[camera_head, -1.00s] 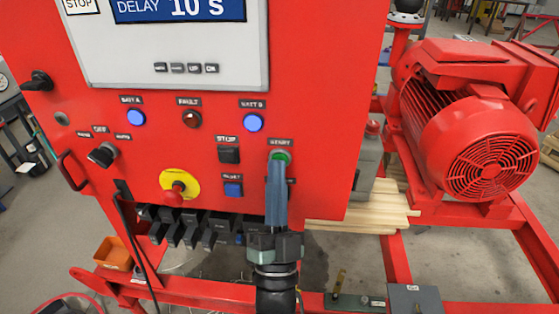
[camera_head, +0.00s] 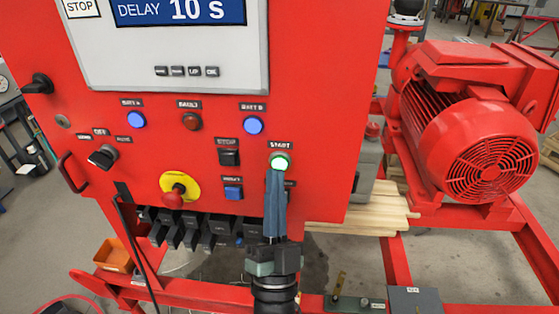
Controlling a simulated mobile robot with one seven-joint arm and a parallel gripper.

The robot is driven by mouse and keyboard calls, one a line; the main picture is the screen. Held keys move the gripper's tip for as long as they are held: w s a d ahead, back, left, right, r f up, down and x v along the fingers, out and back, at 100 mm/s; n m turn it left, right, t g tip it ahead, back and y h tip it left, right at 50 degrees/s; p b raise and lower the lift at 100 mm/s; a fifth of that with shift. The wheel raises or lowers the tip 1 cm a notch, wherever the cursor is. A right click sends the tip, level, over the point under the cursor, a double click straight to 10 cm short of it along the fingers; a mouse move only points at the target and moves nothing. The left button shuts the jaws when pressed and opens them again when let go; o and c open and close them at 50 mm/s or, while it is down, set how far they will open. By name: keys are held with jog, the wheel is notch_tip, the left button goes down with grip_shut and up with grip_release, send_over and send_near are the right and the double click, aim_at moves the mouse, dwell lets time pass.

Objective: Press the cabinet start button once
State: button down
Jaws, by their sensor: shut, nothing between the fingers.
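The cabinet screen (camera_head: 180,10) reads "DELAY 10 S".
The black stop button (camera_head: 229,157) and a blue button (camera_head: 233,193) are left of my fingers. A red emergency knob (camera_head: 174,195) on a yellow plate is further left. A red motor (camera_head: 470,130) stands at the right, and wooden boards (camera_head: 362,212) lie beside the cabinet.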

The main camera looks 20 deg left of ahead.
jog(key=s, duration=0.2)
jog(key=s+d+p, duration=0.1)
jog(key=s, duration=0.2)
jog(key=shift+d, duration=0.2)
dwell(0.3)
jog(key=shift+w, duration=0.1)
dwell(0.5)
jog(key=w+d+r+t+h, duration=0.1)
jog(key=w+d+r+h, duration=0.2)
jog(key=r, duration=0.8)
jog(key=w+d+r+t+h, duration=0.1)
jog(key=w+d+r+h, duration=0.2)
jog(key=r, duration=0.7)
jog(key=s+d+r+n+h, duration=0.1)
jog(key=s+d+r+h, duration=0.1)
jog(key=s+d+r, duration=0.2)
jog(key=s+d+r+n+h, duration=0.2)
jog(key=s+r, duration=0.3)
jog(key=r, duration=0.6)
jog(key=shift+s+d, duration=0.15)
jog(key=shift+d, duration=0.7)
